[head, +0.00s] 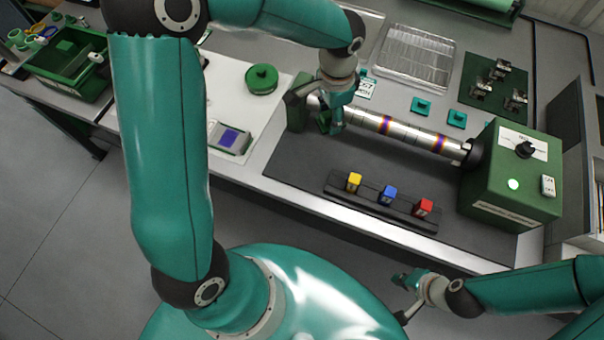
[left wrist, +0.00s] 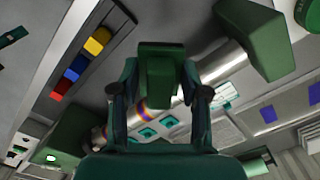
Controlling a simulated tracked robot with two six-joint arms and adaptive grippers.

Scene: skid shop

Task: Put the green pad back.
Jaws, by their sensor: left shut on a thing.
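My left gripper (head: 333,122) is at the left end of a shiny metal pipe (head: 410,133), beside its green end support (head: 298,108). In the left wrist view, this gripper (left wrist: 160,85) is shut on a green block-shaped pad (left wrist: 160,72), held between its two fingers. In the head view the pad (head: 323,122) is mostly hidden by the gripper. The pipe passes behind the fingers in the wrist view; I cannot tell whether the pad touches it. My right gripper (head: 405,298) is low at the right, in front of the bench, with its fingers apart and empty.
Yellow (head: 354,182), blue (head: 388,195) and red (head: 424,207) blocks stand on a dark rail in front of the pipe. A green machine box (head: 512,185) holds the pipe's right end. Two teal squares (head: 421,106) lie behind it. A green round item (head: 262,79) is left.

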